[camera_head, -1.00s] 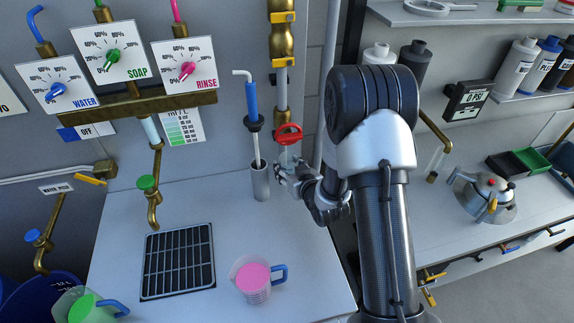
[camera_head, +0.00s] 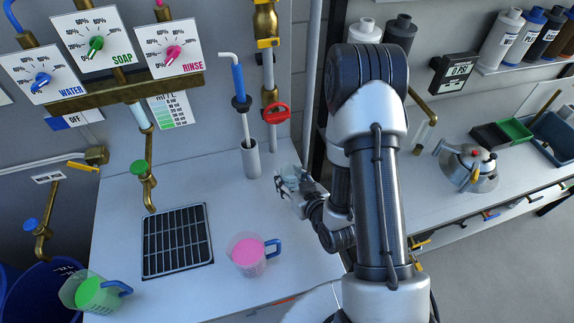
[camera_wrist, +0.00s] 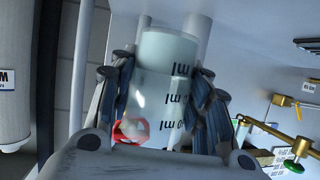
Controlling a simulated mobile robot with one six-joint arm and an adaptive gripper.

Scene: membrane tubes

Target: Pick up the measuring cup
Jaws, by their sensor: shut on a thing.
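A small clear measuring cup (camera_wrist: 165,85) with black "ml" markings sits between the fingers in the wrist view. It appears tilted there and pale liquid cannot be told from the clear wall. My gripper (camera_head: 288,184) is shut on the cup, with fingers on both sides of it. In the head view the cup (camera_head: 290,172) is small and partly hidden by the fingers. It is right of the grey cylinder holder and below the red valve. Whether it is clear of the counter is hard to tell.
A jug with pink liquid (camera_head: 247,255) and a jug with green liquid (camera_head: 94,293) stand at the front. A black drain grate (camera_head: 177,241) lies left of the pink jug. The grey holder (camera_head: 251,160) with a blue-handled tool and the red valve (camera_head: 276,114) are close by.

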